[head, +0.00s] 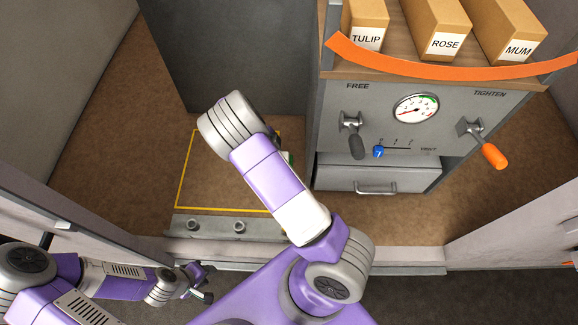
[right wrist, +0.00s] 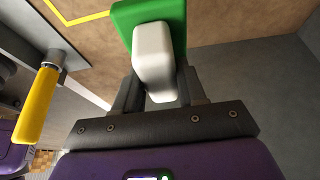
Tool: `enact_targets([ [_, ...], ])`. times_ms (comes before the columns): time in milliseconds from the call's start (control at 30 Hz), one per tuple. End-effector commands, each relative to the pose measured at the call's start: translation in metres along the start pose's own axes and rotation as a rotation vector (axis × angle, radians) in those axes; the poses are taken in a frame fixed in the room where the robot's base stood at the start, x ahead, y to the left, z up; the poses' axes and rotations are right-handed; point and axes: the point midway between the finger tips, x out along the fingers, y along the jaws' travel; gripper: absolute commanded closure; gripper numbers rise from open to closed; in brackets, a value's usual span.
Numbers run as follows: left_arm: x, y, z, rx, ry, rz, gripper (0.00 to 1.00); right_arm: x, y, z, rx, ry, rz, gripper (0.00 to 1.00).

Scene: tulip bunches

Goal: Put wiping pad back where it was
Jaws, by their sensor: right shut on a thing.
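The wiping pad (right wrist: 176,14) is a green slab with a white block-shaped handle (right wrist: 153,55), seen in the right wrist view. My right gripper (right wrist: 158,92) is shut on the white handle, with one dark finger on each side. A yellow outline (head: 178,190) marks a rectangle on the brown surface there. My left gripper (head: 205,284) is low at the left, away from the pad; its jaw opening is too small to judge.
A grey press cabinet with a gauge (head: 416,108), a grey lever (head: 354,138), an orange-handled lever (head: 489,148) and a drawer (head: 375,180) stands to the right. Labelled boxes (head: 437,27) sit on its top shelf. A yellow handle (right wrist: 37,105) shows at left in the wrist view.

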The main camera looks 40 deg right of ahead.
Motion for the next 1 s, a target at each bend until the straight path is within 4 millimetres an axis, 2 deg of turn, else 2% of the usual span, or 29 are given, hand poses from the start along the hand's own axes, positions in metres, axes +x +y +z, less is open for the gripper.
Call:
enact_targets([
  [100, 0.004, -0.001, 0.0, 0.0, 0.0, 0.0, 0.62, 0.011, 0.0, -0.026, 0.003, -0.002, 0.003, 0.88],
  [200, 0.006, -0.002, 0.0, 0.0, 0.0, 0.0, 0.62, 0.02, 0.001, -0.038, 0.0, -0.001, 0.001, 0.88],
  [300, 0.01, -0.004, 0.0, 0.0, 0.0, 0.0, 0.62, 0.032, 0.0, -0.031, -0.002, 0.001, 0.0, 0.88],
  [500, 0.014, -0.005, -0.001, 0.0, 0.0, 0.0, 0.62, 0.042, 0.0, -0.025, -0.002, 0.0, 0.0, 0.88],
  [767, 0.028, -0.011, -0.001, 0.0, 0.0, 0.0, 0.62, 0.081, 0.0, -0.012, 0.0, 0.0, 0.001, 0.88],
  [1000, 0.027, -0.01, -0.001, 0.0, 0.0, 0.0, 0.62, 0.081, 0.0, -0.013, -0.001, -0.001, -0.002, 0.88],
])
